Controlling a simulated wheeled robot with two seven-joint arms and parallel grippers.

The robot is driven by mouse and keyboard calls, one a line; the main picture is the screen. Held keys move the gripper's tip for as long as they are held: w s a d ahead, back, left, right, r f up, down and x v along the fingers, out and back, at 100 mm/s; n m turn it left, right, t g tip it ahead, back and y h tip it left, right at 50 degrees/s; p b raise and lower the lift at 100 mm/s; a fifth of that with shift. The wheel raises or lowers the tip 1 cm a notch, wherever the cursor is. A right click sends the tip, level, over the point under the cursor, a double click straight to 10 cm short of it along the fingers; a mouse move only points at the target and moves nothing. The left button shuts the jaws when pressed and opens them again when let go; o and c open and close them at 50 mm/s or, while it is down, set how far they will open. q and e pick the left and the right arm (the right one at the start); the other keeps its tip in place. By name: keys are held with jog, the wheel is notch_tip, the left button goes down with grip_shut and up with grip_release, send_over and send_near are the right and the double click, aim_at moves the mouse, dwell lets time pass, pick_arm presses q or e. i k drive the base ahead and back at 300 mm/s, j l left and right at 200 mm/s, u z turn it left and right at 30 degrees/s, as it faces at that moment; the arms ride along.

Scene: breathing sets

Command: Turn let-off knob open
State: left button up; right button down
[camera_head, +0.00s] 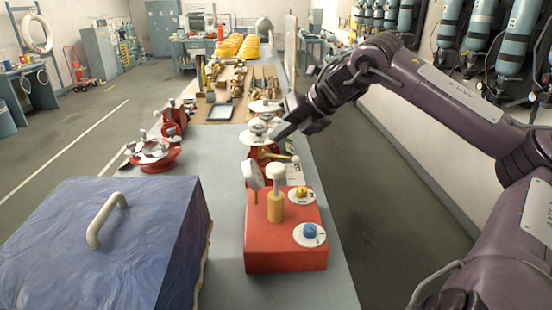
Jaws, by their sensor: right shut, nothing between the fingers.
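A red box (285,254) stands on the grey table in front of me. On its top are a yellow knob (302,191) on a white disc and a blue knob (310,230) on a white disc. I cannot tell which of them is the let-off knob, as their labels are too small to read. My right gripper (279,135) is shut and empty, beyond the box and above the red and white fittings (262,131) behind it. It is apart from both knobs. My left gripper is not in view.
A round gauge (253,175) and a yellow post (276,205) with a white cap rise from the red box, left of the knobs. A blue covered case (110,270) with a handle stands at left. More red fittings (153,158) are farther back. The table right of the box is narrow.

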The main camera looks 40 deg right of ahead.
aim_at(301, 192)
jog(key=k+l, duration=0.3)
jog(key=k, duration=0.15)
jog(key=k+l, duration=0.35)
jog(key=k, duration=0.1)
